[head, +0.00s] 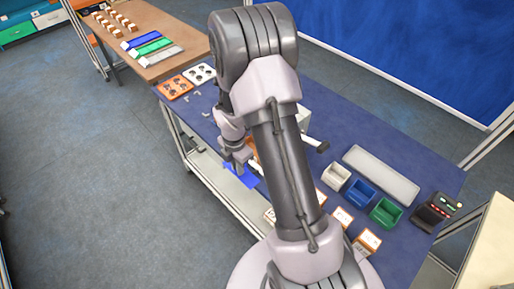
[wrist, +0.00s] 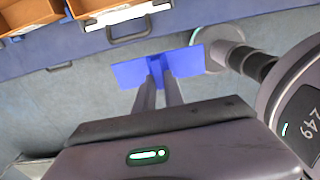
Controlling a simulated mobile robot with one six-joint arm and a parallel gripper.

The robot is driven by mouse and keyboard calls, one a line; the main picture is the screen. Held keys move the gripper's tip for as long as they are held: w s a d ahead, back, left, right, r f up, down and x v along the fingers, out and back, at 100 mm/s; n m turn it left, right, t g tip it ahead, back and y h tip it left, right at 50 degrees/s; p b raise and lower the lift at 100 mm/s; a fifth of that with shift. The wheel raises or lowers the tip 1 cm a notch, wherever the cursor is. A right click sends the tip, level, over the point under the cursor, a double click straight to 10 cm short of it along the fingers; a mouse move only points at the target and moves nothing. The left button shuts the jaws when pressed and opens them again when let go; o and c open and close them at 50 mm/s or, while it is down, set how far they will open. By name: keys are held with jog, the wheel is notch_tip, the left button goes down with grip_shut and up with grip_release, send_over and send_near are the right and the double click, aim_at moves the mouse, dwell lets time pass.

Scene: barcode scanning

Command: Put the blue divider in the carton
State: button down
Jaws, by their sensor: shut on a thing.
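The blue divider (wrist: 135,73) is a bright blue folded or crossed panel held in the fingertips of my gripper (wrist: 158,82) in the wrist view. My gripper is shut on its middle, and panels stick out to both sides. In the head view the divider (head: 243,176) shows as a blue patch below my gripper (head: 238,165), by the left edge of the blue table. An open brown box (wrist: 88,8), which looks like the carton, is cut off at the top of the wrist view. In the head view only a sliver of brown shows beside my arm, which hides the rest.
White (head: 335,177), blue (head: 358,193) and green (head: 385,213) bins stand right of my arm, by a long grey tray (head: 381,175) and a dark device (head: 434,212). An orange holder (head: 174,88) and white holder (head: 199,74) sit at the far end. Floor lies left of the table.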

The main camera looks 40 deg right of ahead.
jog(key=w+d+f, duration=0.1)
jog(key=w+d, duration=0.1)
jog(key=d, duration=0.2)
jog(key=w+d+f, duration=0.2)
jog(key=d, duration=0.2)
jog(key=w+d+f, duration=0.1)
jog(key=w+d, duration=0.2)
jog(key=d, duration=0.2)
jog(key=shift+f, duration=0.25)
jog(key=shift+d+f, duration=0.1)
jog(key=shift+f, duration=0.2)
jog(key=shift+f, duration=0.1)
jog(key=shift+f+b, duration=0.5)
jog(key=shift+b, duration=0.1)
jog(key=c, duration=1.4)
grip_release()
jog(key=shift+c, duration=0.2)
